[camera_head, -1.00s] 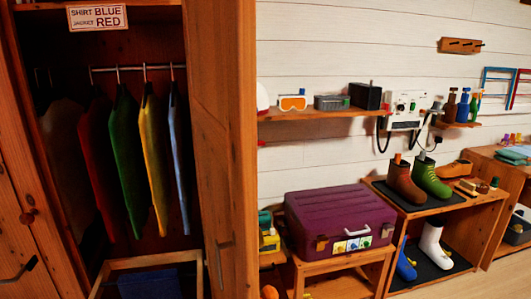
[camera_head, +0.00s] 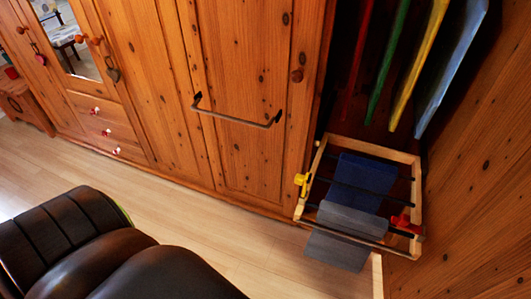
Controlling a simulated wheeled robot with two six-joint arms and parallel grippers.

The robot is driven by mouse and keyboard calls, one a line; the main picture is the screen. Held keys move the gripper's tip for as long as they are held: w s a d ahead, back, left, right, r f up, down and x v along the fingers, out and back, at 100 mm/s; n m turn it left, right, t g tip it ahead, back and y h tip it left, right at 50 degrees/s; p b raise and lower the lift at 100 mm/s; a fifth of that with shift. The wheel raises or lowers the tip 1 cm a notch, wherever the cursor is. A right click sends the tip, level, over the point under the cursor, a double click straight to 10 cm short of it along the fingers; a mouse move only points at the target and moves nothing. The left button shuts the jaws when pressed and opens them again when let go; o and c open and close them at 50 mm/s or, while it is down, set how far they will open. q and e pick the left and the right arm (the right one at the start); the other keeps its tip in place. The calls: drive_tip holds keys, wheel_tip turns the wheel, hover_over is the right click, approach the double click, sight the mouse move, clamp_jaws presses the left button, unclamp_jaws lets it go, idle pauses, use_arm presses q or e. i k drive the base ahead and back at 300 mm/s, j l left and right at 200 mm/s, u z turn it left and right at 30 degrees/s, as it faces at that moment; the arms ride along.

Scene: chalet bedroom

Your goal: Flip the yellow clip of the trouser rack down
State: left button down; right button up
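The trouser rack (camera_head: 307,196) is a pale wooden frame with dark rods, low in the open wardrobe at the lower right. Blue trousers (camera_head: 362,178) and grey trousers (camera_head: 345,222) hang over its rods. The yellow clip (camera_head: 301,181) is on the left side of the frame and appears to stick up and outward. A red clip (camera_head: 404,222) is at the front right of the frame. Neither of my grippers shows in this view.
Red, green, yellow and light blue garments (camera_head: 412,65) hang above the rack. A wardrobe door (camera_head: 235,150) with a dark bar handle (camera_head: 235,112) stands left of it. A dark brown leather seat (camera_head: 110,255) fills the lower left. Bare wooden floor (camera_head: 190,205) lies between seat and wardrobe.

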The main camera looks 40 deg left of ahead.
sight(300, 179)
drive_tip(key=j, duration=0.65)
drive_tip(key=k+j, duration=0.1)
drive_tip(key=j, duration=0.6)
